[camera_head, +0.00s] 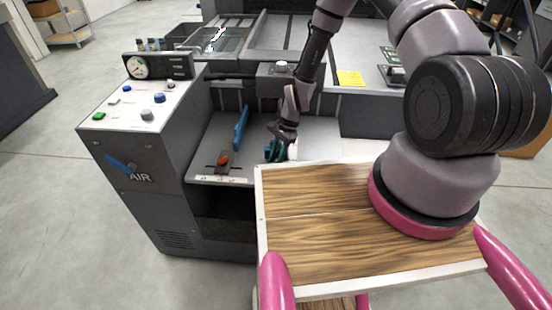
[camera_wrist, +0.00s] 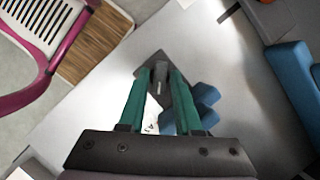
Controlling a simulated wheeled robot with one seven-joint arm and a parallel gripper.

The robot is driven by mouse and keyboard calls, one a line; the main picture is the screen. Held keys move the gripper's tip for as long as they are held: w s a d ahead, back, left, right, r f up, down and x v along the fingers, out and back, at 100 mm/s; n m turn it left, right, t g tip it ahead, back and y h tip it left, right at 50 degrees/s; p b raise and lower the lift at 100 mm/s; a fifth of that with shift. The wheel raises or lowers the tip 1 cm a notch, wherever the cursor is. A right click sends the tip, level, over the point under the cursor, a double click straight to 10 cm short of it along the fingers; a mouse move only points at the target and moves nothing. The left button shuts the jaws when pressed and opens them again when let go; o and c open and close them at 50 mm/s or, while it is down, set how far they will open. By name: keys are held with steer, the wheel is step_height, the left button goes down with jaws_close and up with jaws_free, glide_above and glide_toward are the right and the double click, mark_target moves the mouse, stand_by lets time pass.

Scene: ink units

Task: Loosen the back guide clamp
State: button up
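My gripper (camera_head: 278,150) reaches down over the light grey bed of the machine. In the wrist view its two teal fingers (camera_wrist: 159,75) stand apart, one on each side of a grey upright piece (camera_wrist: 160,76) on a dark diamond-shaped plate (camera_wrist: 153,62). This looks like the back guide clamp, but I cannot tell for certain; contact with the fingers is not clear. In the head view my gripper hides that spot. A blue cross-shaped piece (camera_wrist: 203,97) lies partly behind the right finger. A blue guide bar (camera_head: 240,127) stands left of my gripper; blue parts also show in the wrist view (camera_wrist: 289,72).
An orange-red knob (camera_head: 223,158) on a dark plate sits at the bed's front left. The control panel (camera_head: 135,103) with buttons and a gauge (camera_head: 138,67) stands further left. A dark bar and block (camera_head: 266,82) cross behind my gripper. Open bed lies to its right.

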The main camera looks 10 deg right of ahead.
jaws_close()
steer(key=shift+n, duration=0.3)
steer(key=n+g+h, duration=0.1)
steer(key=n, duration=0.3)
steer(key=shift+w+a, duration=0.15)
steer(key=n+h, duration=0.1)
steer(key=n, duration=0.1)
steer(key=n+g+h, duration=0.1)
steer(key=n, duration=0.1)
steer(key=shift+a+n, duration=0.15)
steer(key=shift+n, duration=0.25)
steer(key=n, duration=0.2)
steer(key=n+h, duration=0.1)
steer(key=n, duration=0.1)
steer(key=shift+n+h, duration=0.3)
steer(key=shift+a+n+t+h, duration=0.1)
steer(key=shift+n+t+h, duration=0.2)
steer(key=shift+n, duration=0.7)
steer(key=shift+a+n+t+h, duration=0.1)
steer(key=shift+n+h, duration=0.3)
steer(key=shift+n, duration=0.6)
